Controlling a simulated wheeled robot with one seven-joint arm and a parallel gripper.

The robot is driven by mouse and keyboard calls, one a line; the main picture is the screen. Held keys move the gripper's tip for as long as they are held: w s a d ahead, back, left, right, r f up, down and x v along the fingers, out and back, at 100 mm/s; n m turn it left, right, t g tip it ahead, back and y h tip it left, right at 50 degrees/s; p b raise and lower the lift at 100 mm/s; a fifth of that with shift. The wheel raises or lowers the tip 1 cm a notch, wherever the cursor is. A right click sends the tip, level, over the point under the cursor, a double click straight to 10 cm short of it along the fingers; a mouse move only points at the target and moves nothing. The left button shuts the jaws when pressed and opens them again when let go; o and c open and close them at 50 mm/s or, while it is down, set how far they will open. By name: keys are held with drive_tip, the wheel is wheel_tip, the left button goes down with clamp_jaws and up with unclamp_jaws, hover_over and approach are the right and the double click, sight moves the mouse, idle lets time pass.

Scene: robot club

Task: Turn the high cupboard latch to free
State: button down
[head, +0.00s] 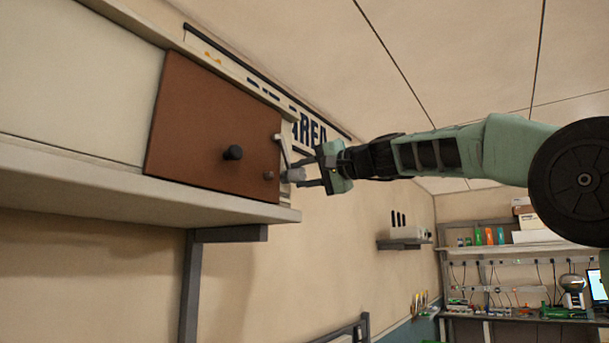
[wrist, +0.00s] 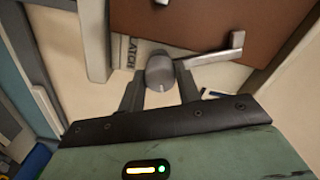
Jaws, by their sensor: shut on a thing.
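The latch has a round grey knob (wrist: 160,72) and a pale lever (wrist: 212,57). It sits beside the right edge of the brown cupboard door (head: 212,125). In the head view the lever (head: 281,150) slants up and left from the knob (head: 293,174), its tip over the door edge. In the wrist view its bent tip also overlaps the brown door (wrist: 210,20). My gripper (head: 308,175) reaches in from the right, shut on the knob. In the wrist view its two fingers (wrist: 160,92) stand on either side of the knob. The door appears closed.
A pale shelf board (head: 120,185) with a dark bracket (head: 190,280) runs beneath. A small wall shelf (head: 402,243) is lower right. A label reading "LATCH" (wrist: 131,52) is beside the knob.

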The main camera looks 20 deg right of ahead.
drive_tip(key=m, duration=0.5)
drive_tip(key=shift+p, duration=0.3)
drive_tip(key=shift+m, duration=0.3)
drive_tip(key=c, duration=1)
unclamp_jaws()
drive_tip(key=shift+o, duration=0.2)
drive_tip(key=shift+d, duration=0.1)
drive_tip(key=b+v, duration=0.7)
drive_tip(key=v, duration=1)
drive_tip(key=shift+s+b, duration=0.15)
drive_tip(key=shift+b, duration=0.2)
drive_tip(key=shift+d, duration=0.1)
